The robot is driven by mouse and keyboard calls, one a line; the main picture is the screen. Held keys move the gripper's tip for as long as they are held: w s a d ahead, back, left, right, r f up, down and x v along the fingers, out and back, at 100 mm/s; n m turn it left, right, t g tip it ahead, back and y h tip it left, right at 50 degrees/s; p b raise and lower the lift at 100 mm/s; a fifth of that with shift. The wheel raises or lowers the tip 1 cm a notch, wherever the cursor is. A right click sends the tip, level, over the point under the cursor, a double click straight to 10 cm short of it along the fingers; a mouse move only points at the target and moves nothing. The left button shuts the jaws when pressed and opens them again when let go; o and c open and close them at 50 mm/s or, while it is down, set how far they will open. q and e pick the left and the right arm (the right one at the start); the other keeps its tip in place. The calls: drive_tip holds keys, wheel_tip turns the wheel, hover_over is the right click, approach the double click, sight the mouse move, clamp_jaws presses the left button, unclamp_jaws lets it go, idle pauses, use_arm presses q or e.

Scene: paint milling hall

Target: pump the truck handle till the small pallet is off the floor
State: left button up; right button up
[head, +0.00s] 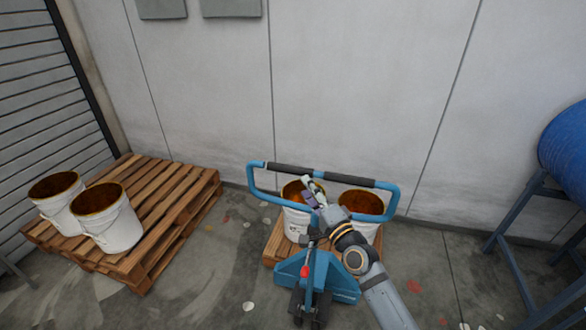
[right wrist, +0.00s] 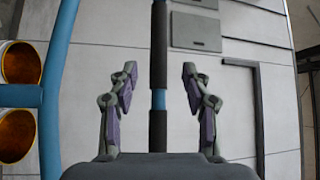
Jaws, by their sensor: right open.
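The blue pallet truck (head: 318,272) stands at the lower middle of the head view, in front of the small wooden pallet (head: 272,252). Its handle (head: 393,203) is a blue loop with a top bar in dark grips. My right gripper (head: 311,184) is at the middle of this bar. In the right wrist view the open fingers (right wrist: 158,90) show on both sides of the bar (right wrist: 158,45), with a gap on each side. I cannot tell how deep the bar sits between them. Whether the small pallet touches the floor is hidden by truck and arm. My left gripper is out of view.
Two white buckets with brown contents (head: 297,222) stand on the small pallet. A larger pallet (head: 180,205) with two similar buckets (head: 107,225) is at the left. A blue drum on a stand (head: 565,150) is at the right. A wall is close behind.

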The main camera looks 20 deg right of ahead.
sight(295, 174)
drive_tip(key=x, duration=1)
drive_tip(key=shift+a+f, duration=0.1)
clamp_jaws()
